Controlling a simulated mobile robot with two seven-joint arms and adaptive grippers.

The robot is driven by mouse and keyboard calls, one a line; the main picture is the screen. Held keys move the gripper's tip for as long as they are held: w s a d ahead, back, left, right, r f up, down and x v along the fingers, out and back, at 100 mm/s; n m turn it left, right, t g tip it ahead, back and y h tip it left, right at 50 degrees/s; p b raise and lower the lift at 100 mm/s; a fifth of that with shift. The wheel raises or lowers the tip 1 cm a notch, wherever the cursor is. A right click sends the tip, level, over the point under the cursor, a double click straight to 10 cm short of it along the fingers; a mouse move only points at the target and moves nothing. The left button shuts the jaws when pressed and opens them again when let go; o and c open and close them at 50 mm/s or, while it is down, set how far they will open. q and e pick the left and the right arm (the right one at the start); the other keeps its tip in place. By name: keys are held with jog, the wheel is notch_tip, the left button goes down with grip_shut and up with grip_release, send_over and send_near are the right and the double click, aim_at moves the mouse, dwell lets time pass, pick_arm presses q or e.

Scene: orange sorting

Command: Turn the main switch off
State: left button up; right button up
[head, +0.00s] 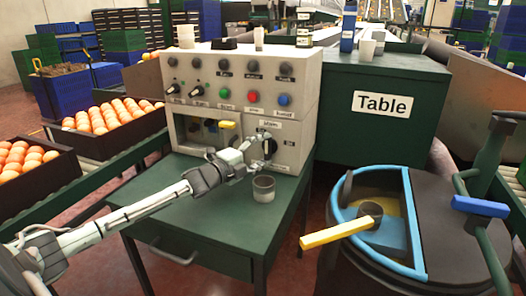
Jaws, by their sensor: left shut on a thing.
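The control box (305,105) is a beige panel with rows of knobs and coloured buttons, standing on a dark green table (190,174). The main switch (271,147) is a black rotary handle at the lower right of its front, under a small white label. My left arm reaches in from the lower left. My left gripper (260,152) is at the switch and shut on its handle. The fingers partly hide the handle, so its exact angle is hard to tell. My right gripper is not in view.
A grey cup (263,189) stands on the table just below my left gripper. Crates of oranges (118,114) sit on the left. A large dark drum (350,262) with a blue rim and yellow handle stands at the right. A green cabinet (335,90) labelled Table is behind.

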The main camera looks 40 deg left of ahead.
pick_arm(q)
jog(key=o, duration=1.2)
jog(key=shift+c, duration=0.2)
jog(key=shift+s, duration=0.1)
jog(key=shift+s+f, duration=0.1)
jog(key=shift+s, duration=0.15)
jog(key=s, duration=0.3)
jog(key=s+a, duration=0.1)
jog(key=s, duration=0.3)
jog(key=s+a, duration=0.1)
jog(key=s, duration=0.3)
jog(key=shift+s, duration=0.1)
